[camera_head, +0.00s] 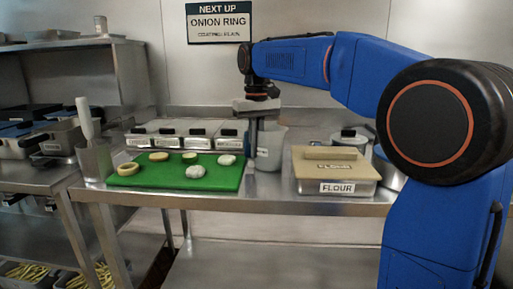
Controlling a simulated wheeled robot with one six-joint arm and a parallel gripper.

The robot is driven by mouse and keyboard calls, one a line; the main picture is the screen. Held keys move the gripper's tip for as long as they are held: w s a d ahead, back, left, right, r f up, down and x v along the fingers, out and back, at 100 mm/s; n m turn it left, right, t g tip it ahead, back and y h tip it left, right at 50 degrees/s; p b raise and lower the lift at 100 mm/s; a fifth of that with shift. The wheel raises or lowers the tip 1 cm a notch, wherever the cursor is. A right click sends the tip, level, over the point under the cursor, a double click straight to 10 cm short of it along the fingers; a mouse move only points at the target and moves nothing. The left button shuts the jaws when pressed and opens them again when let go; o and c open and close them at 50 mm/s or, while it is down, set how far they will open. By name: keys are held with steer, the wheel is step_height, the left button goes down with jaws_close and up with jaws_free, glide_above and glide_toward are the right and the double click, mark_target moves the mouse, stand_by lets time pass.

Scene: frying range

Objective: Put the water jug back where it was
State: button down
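The water jug (270,150) looks like a pale grey, translucent container standing upright on the steel table, between the green board and the flour box. My gripper (254,150) points straight down at the jug's left side, from above the table. Its fingers overlap the jug's left edge in this view, and the jug's handle cannot be made out. I cannot tell whether the fingers touch the jug or close on anything.
A green board (215,181) with several food pieces lies left of the jug. A row of lidded bins (170,140) stands behind it. A flour box (349,188) and a lidded pot (349,136) are to the right. A utensil holder (96,161) stands at the left end.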

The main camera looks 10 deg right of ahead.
steer(key=c, duration=2)
jaws_free()
steer(key=shift+f, duration=0.1)
step_height(320, 180, up, 12)
steer(key=shift+r, duration=0.1)
